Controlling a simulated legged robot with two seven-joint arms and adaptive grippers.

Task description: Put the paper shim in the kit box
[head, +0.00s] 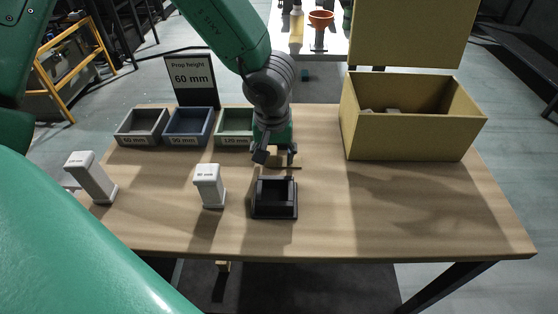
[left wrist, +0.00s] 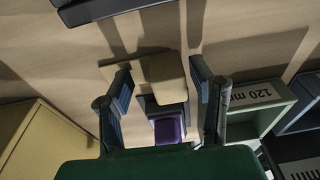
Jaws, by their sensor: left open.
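My left gripper (head: 277,156) points down over the middle of the table, behind a black holder (head: 274,212). It is open. In the left wrist view its fingers (left wrist: 163,84) stand on either side of a small tan block (left wrist: 163,76), with gaps showing. A dark piece with a purple top (left wrist: 168,130) is beside the block. The open tan box (head: 405,137), likely the kit box, stands at right. My right gripper is not in view.
Three bins stand at the back left: grey (head: 142,141), blue (head: 188,141) and green (head: 234,141). A "Prop height 60 mm" sign (head: 190,78) stands behind them. Two white props (head: 92,180) (head: 209,187) stand on the table (head: 370,235). The front right is clear.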

